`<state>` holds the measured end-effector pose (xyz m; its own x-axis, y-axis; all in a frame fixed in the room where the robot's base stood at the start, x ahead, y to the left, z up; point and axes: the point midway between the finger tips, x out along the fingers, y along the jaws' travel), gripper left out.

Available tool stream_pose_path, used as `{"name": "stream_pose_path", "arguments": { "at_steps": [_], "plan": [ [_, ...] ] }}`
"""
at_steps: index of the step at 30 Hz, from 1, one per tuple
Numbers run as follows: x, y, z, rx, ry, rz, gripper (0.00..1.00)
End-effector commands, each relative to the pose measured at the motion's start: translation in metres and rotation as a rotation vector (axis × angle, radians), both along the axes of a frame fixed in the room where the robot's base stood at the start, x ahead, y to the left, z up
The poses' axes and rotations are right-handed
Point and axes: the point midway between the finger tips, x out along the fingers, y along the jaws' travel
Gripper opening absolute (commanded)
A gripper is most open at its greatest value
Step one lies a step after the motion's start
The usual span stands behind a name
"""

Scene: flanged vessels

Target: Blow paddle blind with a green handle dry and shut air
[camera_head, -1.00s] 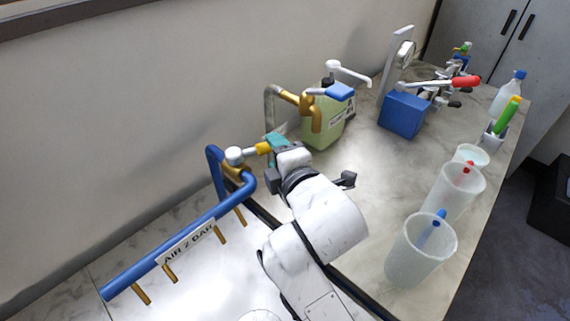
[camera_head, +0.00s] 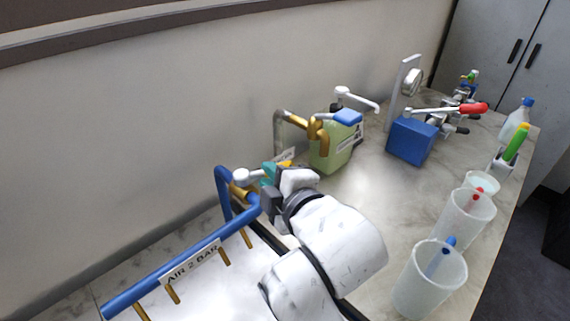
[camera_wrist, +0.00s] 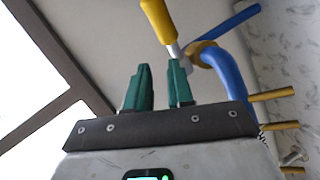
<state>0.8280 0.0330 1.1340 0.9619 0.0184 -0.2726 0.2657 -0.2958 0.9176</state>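My gripper (camera_wrist: 158,72) has two teal fingers, which stand apart with nothing between them in the wrist view. A yellow lever (camera_wrist: 158,20) on a pale stem lies just beyond the fingertips, nearest the right one; I cannot tell whether they touch. The lever belongs to the brass valve (camera_head: 240,191) with a white knob on the blue air pipe (camera_head: 170,277), labelled AIR 2 BAR. In the head view my gripper (camera_head: 270,173) is beside this valve and partly covers the lever. I cannot make out a paddle blind with a green handle for certain.
A green stick with a yellow end (camera_head: 515,142) stands in a holder at right. A green jug (camera_head: 325,155), a blue block (camera_head: 411,141) and brass pipework stand behind my gripper. Translucent beakers (camera_head: 430,280) line the right edge. The bench middle is fairly clear.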

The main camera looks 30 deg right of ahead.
Motion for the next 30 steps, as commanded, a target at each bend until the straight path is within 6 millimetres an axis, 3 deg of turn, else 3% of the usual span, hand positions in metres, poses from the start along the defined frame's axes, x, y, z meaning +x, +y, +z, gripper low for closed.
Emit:
{"name": "stream_pose_path", "arguments": {
  "at_steps": [6, 12, 16, 23, 30],
  "plan": [
    [0.053, 0.044, 0.048, 0.419, 0.059, 0.089, 0.01],
    [0.083, 0.074, 0.087, 0.7, 0.23, 0.127, 0.0],
    [0.093, 0.083, 0.103, 0.815, 0.37, 0.091, 0.0],
    [0.098, 0.069, 0.111, 0.927, 0.611, -0.13, 0.0],
    [0.089, 0.01, 0.103, 0.98, 0.766, -0.588, 0.0]
  ]
}}
